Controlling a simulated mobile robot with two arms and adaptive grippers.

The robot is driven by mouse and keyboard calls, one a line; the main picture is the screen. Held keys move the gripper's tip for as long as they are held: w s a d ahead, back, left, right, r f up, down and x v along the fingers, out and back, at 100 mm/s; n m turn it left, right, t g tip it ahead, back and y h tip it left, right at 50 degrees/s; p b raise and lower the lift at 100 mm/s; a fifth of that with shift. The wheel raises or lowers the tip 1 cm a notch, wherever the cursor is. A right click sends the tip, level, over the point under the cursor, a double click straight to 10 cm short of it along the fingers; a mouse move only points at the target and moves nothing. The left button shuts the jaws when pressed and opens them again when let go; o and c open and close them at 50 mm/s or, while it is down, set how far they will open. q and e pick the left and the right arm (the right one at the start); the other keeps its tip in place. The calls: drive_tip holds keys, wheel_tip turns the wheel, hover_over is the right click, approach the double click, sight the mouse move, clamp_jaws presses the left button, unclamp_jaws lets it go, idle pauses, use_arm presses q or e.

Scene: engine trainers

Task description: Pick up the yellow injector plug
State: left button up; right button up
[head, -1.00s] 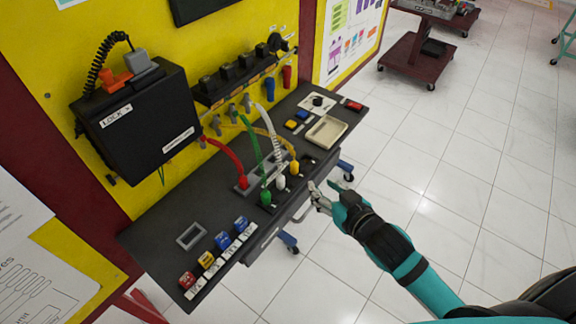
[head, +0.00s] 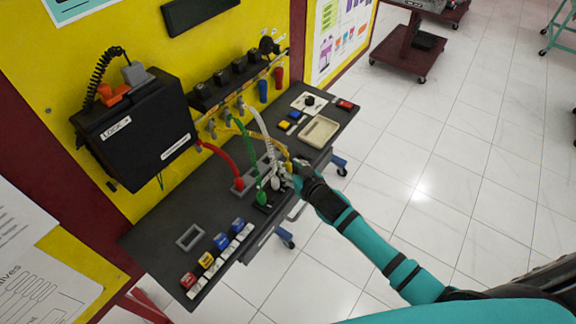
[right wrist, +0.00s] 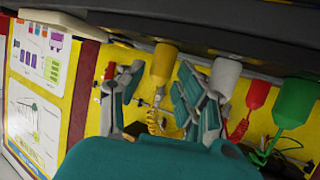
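The yellow injector plug (right wrist: 162,62) shows in the right wrist view between the two spread fingers of my right gripper (right wrist: 157,88). There is visible space on both sides of it, so the gripper is open around it. In the head view, my right gripper (head: 296,171) is at the front edge of the bench and largely hides the yellow plug; its yellow cable (head: 284,146) shows behind. The white plug (right wrist: 225,76) is just outside one finger, close to it. My left gripper is not in view.
A green plug (head: 262,197) and a red plug (head: 238,184) stand nearby with their cables. A cream tray (head: 334,124) lies on the dark bench (head: 160,236) to the right. A black lock box (head: 135,130) hangs on the yellow panel. Colored blocks line the front left.

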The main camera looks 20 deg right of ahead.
drive_tip(key=shift+w+a+f, duration=0.1)
drive_tip(key=shift+w+f, duration=0.1)
drive_tip(key=shift+w, duration=0.25)
drive_tip(key=shift+s, duration=0.1)
clamp_jaws()
drive_tip(key=shift+r, duration=0.1)
